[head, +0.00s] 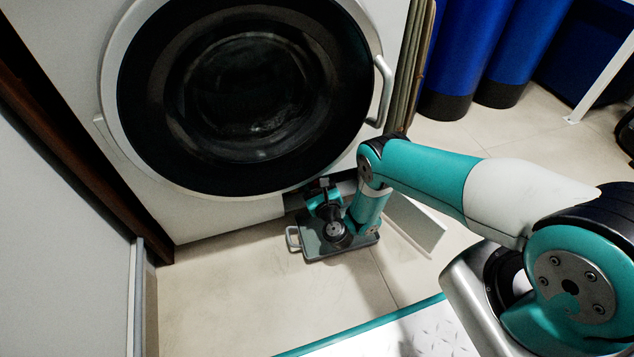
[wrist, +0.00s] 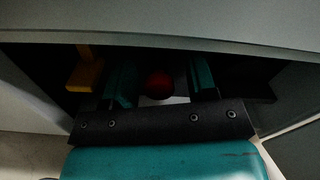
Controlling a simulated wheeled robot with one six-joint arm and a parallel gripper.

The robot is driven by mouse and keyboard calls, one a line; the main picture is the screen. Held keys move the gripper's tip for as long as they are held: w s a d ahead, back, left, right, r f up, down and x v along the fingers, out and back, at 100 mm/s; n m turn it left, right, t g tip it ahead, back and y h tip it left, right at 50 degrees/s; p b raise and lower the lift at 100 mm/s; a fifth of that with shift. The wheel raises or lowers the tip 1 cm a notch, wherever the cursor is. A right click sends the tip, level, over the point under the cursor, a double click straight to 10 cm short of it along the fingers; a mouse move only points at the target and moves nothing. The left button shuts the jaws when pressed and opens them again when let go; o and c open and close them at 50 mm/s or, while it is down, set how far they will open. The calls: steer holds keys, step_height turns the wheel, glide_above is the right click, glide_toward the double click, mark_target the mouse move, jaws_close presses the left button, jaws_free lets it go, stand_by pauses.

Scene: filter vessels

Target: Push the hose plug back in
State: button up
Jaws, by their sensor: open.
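In the wrist view, a round dark red piece (wrist: 158,85) sits in the dark opening, between the two teal fingers. An orange-yellow piece (wrist: 86,72) hangs at the left of the opening, outside the left finger. I cannot tell for sure which of these is the hose plug. My gripper (wrist: 162,78) is open, its fingers reaching into the opening and apart on both sides of the red piece. I cannot tell whether they touch it. In the head view, my wrist hides most of the opening (head: 293,200) at the bottom of the white machine (head: 230,220).
A round door (head: 240,90) overhangs above. Blue cylinders (head: 462,60) stand back right. Floor at the front left is clear.

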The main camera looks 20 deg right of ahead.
steer(key=shift+s+r+p, duration=0.25)
steer(key=shift+s+p, duration=0.25)
steer(key=shift+p, duration=0.5)
steer(key=s+p, duration=1.2)
steer(key=s, duration=0.4)
steer(key=shift+s+f, duration=0.2)
steer(key=shift+f, duration=0.05)
